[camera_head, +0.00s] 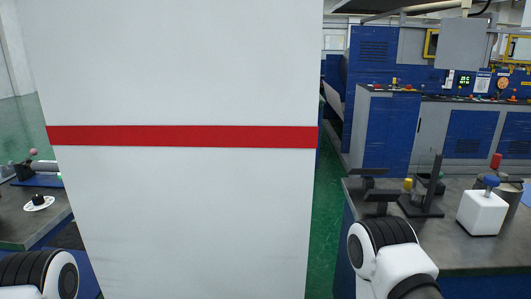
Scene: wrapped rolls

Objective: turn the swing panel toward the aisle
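A grey flat panel (463,43) hangs from an overhead tube at the upper right, in front of the blue and grey machine. It looks like the swing panel, and its plain face is toward me. A large white upright surface (185,70) with a red band fills the left and middle of the view, very close to me; I cannot tell whether it swings. My arm links show at the bottom left and bottom right corners. The far face of the grey panel is hidden.
A right-hand bench (455,254) bears a white block with a blue knob (482,210), dark fixtures (425,190) and a red-topped item. A green floor strip (327,200) runs between the white surface and this bench. Another bench (30,225) stands at left.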

